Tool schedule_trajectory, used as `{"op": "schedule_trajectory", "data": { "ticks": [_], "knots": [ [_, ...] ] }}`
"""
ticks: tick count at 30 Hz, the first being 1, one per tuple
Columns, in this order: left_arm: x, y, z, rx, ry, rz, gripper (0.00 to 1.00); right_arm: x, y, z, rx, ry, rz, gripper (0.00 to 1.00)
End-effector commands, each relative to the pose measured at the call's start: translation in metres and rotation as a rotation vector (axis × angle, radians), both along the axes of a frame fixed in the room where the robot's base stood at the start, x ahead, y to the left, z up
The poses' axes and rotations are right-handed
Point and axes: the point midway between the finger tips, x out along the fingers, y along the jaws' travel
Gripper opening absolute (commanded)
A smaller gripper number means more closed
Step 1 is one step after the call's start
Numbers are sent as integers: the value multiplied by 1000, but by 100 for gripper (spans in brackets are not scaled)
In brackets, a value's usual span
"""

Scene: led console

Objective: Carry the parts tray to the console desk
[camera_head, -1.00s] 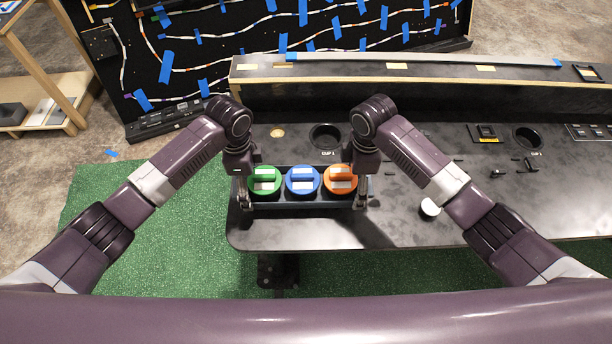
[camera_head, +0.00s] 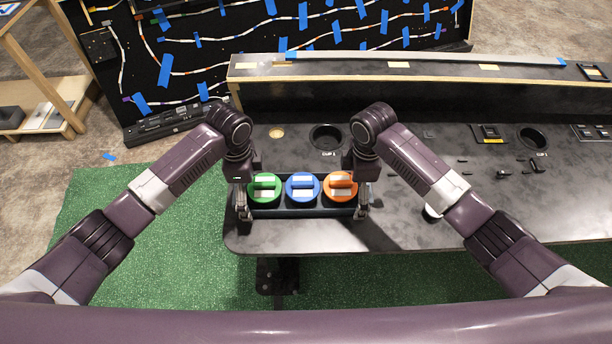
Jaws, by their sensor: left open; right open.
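The dark parts tray (camera_head: 303,211) rests on the black console desk (camera_head: 290,238) near its left front corner. It holds a green round part (camera_head: 264,187), a blue round part (camera_head: 302,186) and an orange round part (camera_head: 340,186) in a row. My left gripper (camera_head: 242,212) is open at the tray's left end. My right gripper (camera_head: 362,210) is open at the tray's right end. The fingertips are small here, and I cannot tell whether they touch the tray ends.
A cup hole (camera_head: 326,137) lies just behind the tray and another (camera_head: 532,138) lies farther right. A raised ledge (camera_head: 400,69) runs along the desk's back. A white round object (camera_head: 432,212) is partly hidden by my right arm. Green carpet (camera_head: 180,240) lies in front.

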Motion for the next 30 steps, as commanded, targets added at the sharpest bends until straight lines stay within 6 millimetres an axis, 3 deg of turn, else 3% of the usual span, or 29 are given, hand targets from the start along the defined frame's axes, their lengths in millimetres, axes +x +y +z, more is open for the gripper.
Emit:
{"op": "schedule_trajectory", "data": {
  "ticks": [8,21,30],
  "knots": [
    [1,-1,11,-2,-3,-1,100,0,1,0,1,0,1,100],
    [1,0,97,-1,-4,-1,100,0,1,0,1,0,1,100],
    [0,0,120,0,0,0,100,1,1,6,1,-2,0,100]
  ]
}}
